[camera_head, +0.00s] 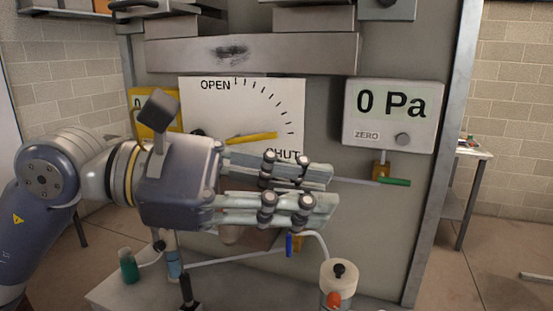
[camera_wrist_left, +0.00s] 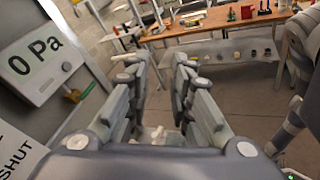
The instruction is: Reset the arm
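My left arm reaches in from the left in the head view. Its gripper (camera_head: 328,194) points right, in front of the panel below the OPEN/SHUT dial (camera_head: 212,104). In the left wrist view the two fingers (camera_wrist_left: 163,78) stand apart with an empty gap between them, so the gripper is open and holds nothing. The dial's yellow pointer (camera_head: 252,137) lies nearly level, slightly above the SHUT mark, which my gripper partly covers. My right gripper shows in neither view.
A pressure display (camera_head: 391,114) reads 0 Pa. A green-handled valve (camera_head: 395,182) sits below it, close to my fingertips. A blue valve handle (camera_head: 289,245), a white canister (camera_head: 338,284) and a green bottle (camera_head: 128,266) stand lower. A wooden workbench (camera_wrist_left: 225,33) is farther off.

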